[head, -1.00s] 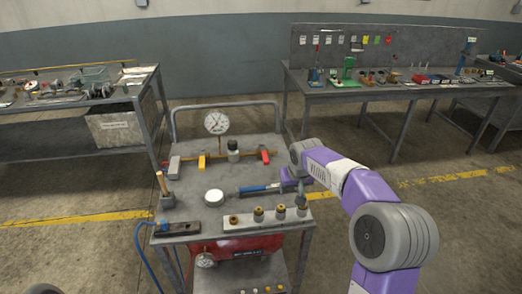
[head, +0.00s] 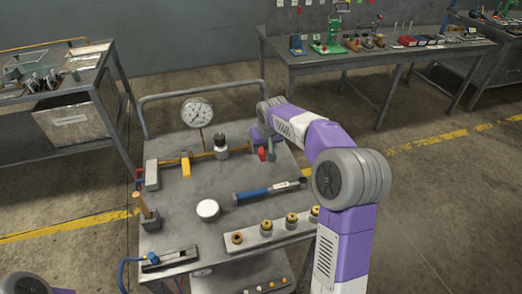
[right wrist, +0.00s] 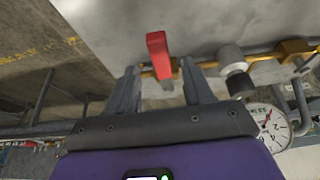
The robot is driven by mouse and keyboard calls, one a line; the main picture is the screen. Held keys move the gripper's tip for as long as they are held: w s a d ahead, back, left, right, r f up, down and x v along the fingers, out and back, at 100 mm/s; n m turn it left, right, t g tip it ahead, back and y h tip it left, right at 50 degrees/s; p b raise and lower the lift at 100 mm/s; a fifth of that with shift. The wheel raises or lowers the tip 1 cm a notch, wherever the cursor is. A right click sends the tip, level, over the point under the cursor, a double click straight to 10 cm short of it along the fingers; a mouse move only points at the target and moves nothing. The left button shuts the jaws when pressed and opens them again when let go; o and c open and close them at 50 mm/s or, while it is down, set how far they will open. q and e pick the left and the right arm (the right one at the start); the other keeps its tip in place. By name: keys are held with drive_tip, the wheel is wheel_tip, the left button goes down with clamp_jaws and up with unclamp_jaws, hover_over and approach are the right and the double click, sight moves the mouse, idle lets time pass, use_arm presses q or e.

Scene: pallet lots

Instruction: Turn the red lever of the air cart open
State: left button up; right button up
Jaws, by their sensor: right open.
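The red lever (head: 263,153) is at the right end of the brass pipe (head: 205,155) on the air cart (head: 180,215). My right gripper (head: 265,148) is at this lever, and its fingers are partly hidden in the head view. In the right wrist view the red lever (right wrist: 157,48) stands between the two open fingers of my right gripper (right wrist: 160,70), with gaps visible on both sides. I see no finger closed on it. My left gripper is not in view.
A pressure gauge (head: 197,112), a yellow lever (head: 186,167) and a black-topped fitting (head: 221,148) are along the pipe. A blue-handled tool (head: 255,193) and a white round cap (head: 208,210) lie in front. Workbenches stand behind the cart.

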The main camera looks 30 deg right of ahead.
sight(262, 151)
drive_tip(key=shift+b+x, duration=0.4)
drive_tip(key=shift+x, duration=1.2)
drive_tip(key=shift+c, duration=0.5)
clamp_jaws()
